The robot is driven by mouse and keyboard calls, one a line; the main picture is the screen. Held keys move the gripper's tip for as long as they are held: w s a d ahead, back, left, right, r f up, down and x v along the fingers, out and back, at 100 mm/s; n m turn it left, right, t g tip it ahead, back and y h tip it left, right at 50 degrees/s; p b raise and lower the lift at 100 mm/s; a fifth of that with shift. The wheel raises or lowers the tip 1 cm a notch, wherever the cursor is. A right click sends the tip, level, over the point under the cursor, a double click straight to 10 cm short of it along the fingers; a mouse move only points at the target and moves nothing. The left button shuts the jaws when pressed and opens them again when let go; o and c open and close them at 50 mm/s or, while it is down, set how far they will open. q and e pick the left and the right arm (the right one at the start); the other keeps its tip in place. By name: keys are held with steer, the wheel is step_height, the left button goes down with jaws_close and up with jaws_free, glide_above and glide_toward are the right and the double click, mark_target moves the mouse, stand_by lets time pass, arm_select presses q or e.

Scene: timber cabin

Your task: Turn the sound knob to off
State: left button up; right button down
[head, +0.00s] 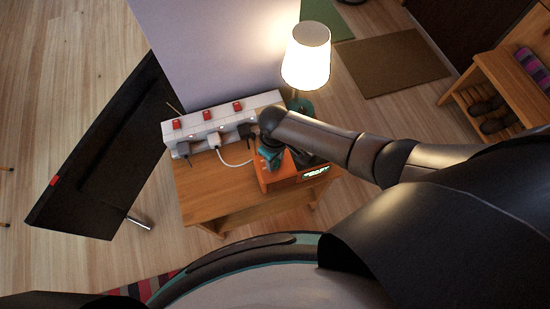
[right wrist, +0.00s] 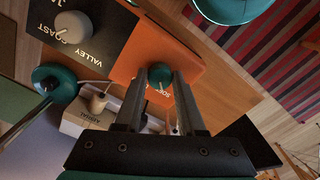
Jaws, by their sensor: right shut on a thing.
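An orange radio-like box (head: 270,182) with a lit display stands on a small wooden table in the head view. In the right wrist view its orange panel (right wrist: 135,58) shows a round teal knob (right wrist: 160,72) with lettering beside it, partly hidden by a finger. A black panel (right wrist: 100,40) beside it reads COAST and VALLEY and carries a grey dial (right wrist: 73,27). My right gripper (right wrist: 160,82) is shut on the teal knob, one finger on each side. In the head view my right gripper (head: 271,154) is at the box. The knob's pointer setting cannot be told. My left gripper is not in view.
A white socket strip (head: 222,116) with red switches and plugs runs along the table's back. A lit lamp (head: 306,60) stands behind the box. A black screen (head: 105,150) is at the left. The wooden table (head: 195,195) has bare room left of the box.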

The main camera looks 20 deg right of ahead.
stand_by(0.4)
steer(key=n+p, duration=0.1)
steer(key=n, duration=0.2)
steer(key=shift+n, duration=0.4)
steer(key=n, duration=0.4)
steer(key=shift+d+n, duration=0.1)
steer(key=shift+n, duration=0.6)
steer(key=c, duration=0.5)
jaws_free()
steer(key=shift+r+p, duration=0.1)
steer(key=shift+p, duration=0.2)
